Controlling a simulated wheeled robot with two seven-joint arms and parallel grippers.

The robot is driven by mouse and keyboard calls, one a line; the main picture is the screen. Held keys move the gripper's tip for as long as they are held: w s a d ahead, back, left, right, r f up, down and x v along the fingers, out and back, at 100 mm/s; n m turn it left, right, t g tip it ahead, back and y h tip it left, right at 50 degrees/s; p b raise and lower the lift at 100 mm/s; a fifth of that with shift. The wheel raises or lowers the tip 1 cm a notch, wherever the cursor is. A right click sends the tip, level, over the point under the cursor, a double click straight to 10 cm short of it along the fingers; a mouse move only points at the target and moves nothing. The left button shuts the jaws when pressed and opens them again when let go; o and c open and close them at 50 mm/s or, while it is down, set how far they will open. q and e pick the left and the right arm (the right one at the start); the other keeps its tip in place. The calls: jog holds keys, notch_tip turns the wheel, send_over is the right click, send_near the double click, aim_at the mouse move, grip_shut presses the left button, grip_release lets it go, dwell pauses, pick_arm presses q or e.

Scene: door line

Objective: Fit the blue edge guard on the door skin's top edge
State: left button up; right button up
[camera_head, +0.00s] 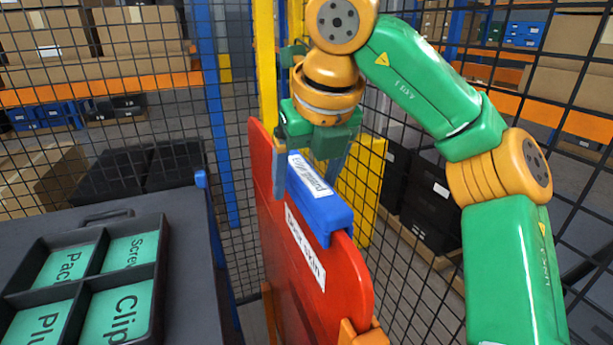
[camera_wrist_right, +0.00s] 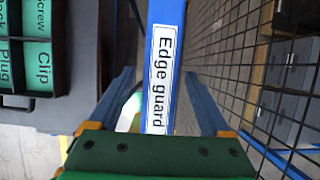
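The red door skin (camera_head: 290,262) stands upright, its white "Door skin" label facing me. The blue edge guard (camera_head: 325,212), with a white "Edge guard" label, sits along its top edge in the head view. It also shows in the right wrist view (camera_wrist_right: 160,20), running lengthwise between the fingers. My right gripper (camera_head: 307,186) points down over the guard's far part. Its fingers are spread, one on each side, with visible gaps to the guard in the right wrist view (camera_wrist_right: 159,75). Whether the guard is fully down on the edge cannot be told. My left gripper is out of view.
A dark table (camera_head: 190,285) at the left holds a divided tray (camera_head: 164,275) with green labelled compartments. Black mesh fencing (camera_head: 235,170) stands behind and to the right. An orange support (camera_head: 362,334) is at the door skin's near lower end. Shelves with boxes are beyond the fence.

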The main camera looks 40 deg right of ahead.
jog(key=p+v, duration=0.2)
jog(key=v, duration=0.5)
jog(key=shift+s+a+r, duration=0.1)
jog(key=shift+s, duration=0.1)
jog(key=shift+w, duration=0.2)
jog(key=shift+s, duration=0.1)
